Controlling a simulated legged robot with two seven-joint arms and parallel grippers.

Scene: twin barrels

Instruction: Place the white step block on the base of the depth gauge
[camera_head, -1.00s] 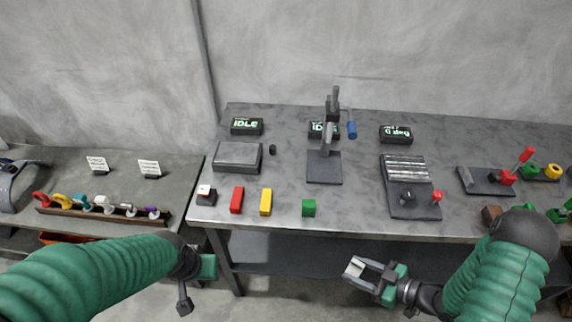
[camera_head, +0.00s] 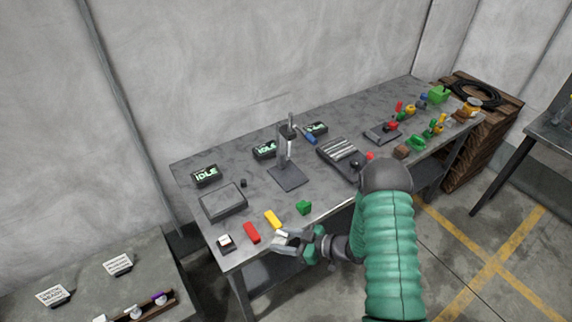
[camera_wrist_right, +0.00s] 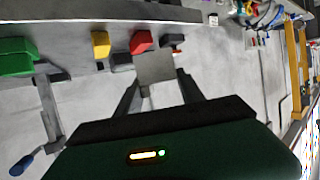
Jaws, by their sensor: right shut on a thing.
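My right gripper (camera_head: 284,240) is shut on the white step block (camera_head: 280,234). It holds the block near the table's front edge, close to the yellow block. In the right wrist view the block (camera_wrist_right: 155,68) shows pale grey between the two fingers of the gripper (camera_wrist_right: 158,92). The depth gauge (camera_head: 287,145) stands upright on the table, with a column and a blue handle. Its dark flat base (camera_head: 288,177) has a bare front part, behind and apart from the gripper. My left gripper is not in view.
Red (camera_head: 252,232), yellow (camera_head: 272,219) and green (camera_head: 304,207) blocks lie along the front edge. A grey box (camera_head: 223,201) stands left of the gauge, a ridged fixture (camera_head: 338,150) right. Idle displays (camera_head: 205,175) line the back. Bare table lies around the base.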

